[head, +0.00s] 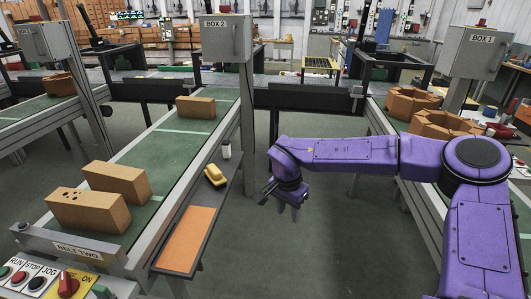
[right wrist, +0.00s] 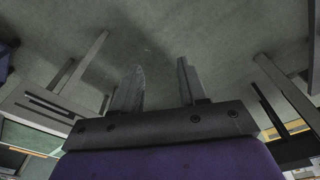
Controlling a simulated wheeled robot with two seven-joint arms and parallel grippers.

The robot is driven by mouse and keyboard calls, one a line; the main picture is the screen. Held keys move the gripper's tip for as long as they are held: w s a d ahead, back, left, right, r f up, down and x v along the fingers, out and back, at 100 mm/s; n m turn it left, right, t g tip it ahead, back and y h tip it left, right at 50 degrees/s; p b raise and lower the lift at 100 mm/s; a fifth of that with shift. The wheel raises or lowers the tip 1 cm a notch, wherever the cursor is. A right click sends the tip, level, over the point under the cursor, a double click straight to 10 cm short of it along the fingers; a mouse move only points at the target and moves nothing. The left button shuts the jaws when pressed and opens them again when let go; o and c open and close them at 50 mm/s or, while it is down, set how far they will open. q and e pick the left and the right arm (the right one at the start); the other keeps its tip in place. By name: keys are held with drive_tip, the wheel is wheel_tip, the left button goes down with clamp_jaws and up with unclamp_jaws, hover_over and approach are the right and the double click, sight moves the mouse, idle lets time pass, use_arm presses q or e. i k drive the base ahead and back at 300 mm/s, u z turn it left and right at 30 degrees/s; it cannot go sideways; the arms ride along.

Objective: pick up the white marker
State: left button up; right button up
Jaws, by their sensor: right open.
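A small white upright cylinder (head: 226,151), which looks like the white marker, stands near the far end of the narrow grey side shelf beside belt two. My right gripper (head: 284,206) hangs over the floor gap to the right of that shelf, apart from the cylinder and nearer the camera. In the right wrist view its two fingers (right wrist: 160,68) are spread with nothing between them, and only floor and stand legs lie beyond. The marker does not show clearly in the wrist view. My left gripper is not in view.
A yellow object (head: 215,175) and an orange pad (head: 187,240) lie on the same shelf. Belt two (head: 165,163) carries several bricks (head: 88,210). Another belt with brown hexagonal pieces (head: 443,125) is at right.

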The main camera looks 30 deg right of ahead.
sight(227, 146)
drive_tip(key=z, duration=1.7)
drive_tip(key=i, duration=1.75)
drive_tip(key=u, duration=2.75)
drive_tip(key=i, duration=0.5)
drive_tip(key=z, duration=0.05)
